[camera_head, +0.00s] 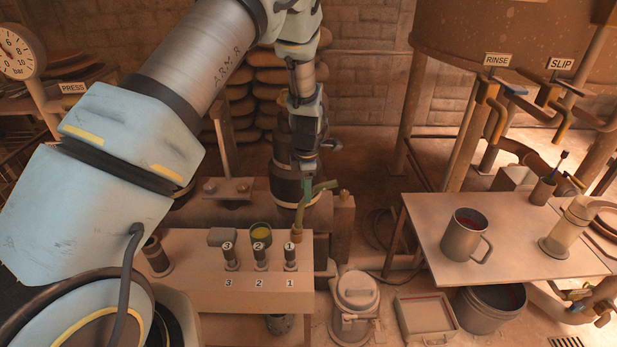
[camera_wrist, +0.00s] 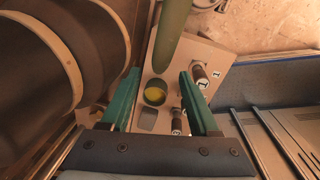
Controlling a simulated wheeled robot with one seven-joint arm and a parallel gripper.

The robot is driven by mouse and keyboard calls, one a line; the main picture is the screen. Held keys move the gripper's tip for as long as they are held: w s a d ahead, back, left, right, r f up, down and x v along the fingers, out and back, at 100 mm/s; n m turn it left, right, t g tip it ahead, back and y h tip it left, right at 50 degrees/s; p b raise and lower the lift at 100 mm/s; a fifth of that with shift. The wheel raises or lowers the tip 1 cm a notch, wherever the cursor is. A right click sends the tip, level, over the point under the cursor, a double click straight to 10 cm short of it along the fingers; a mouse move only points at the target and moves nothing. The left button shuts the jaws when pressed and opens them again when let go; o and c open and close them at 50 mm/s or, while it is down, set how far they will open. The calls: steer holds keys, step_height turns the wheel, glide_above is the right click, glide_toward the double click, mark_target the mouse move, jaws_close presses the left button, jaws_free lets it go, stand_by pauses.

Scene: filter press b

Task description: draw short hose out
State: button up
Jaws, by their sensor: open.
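A green hose (camera_head: 325,186) shows in the head view near bench post 1, its upper part slanting to the right. A brass-coloured fitting (camera_head: 297,237) is at its foot, behind post 1 (camera_head: 290,257). In the wrist view the hose (camera_wrist: 174,40) comes in from the top edge and narrows down towards the bench. My gripper (camera_head: 306,182) is above the bench, at the hose. Its two teal fingers show in the wrist view (camera_wrist: 158,76), spread apart, with the hose's far end between their tips. Whether either finger touches the hose, I cannot tell.
The bench (camera_head: 220,293) carries posts 2 (camera_head: 260,257) and 3 (camera_head: 230,258) and a cup with yellow inside (camera_head: 261,233). A lidded can (camera_head: 356,300) stands to its right. The right table (camera_head: 480,275) holds a metal mug (camera_head: 466,236).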

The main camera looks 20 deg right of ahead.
steer(key=shift+w+f+p, duration=0.2)
steer(key=shift+f+p, duration=0.05)
steer(key=shift+f, duration=1.35)
steer(key=shift+w+f+p, duration=0.15)
steer(key=shift+f+p, duration=0.05)
steer(key=shift+f, duration=1.35)
jaws_close()
steer(key=shift+r, duration=0.1)
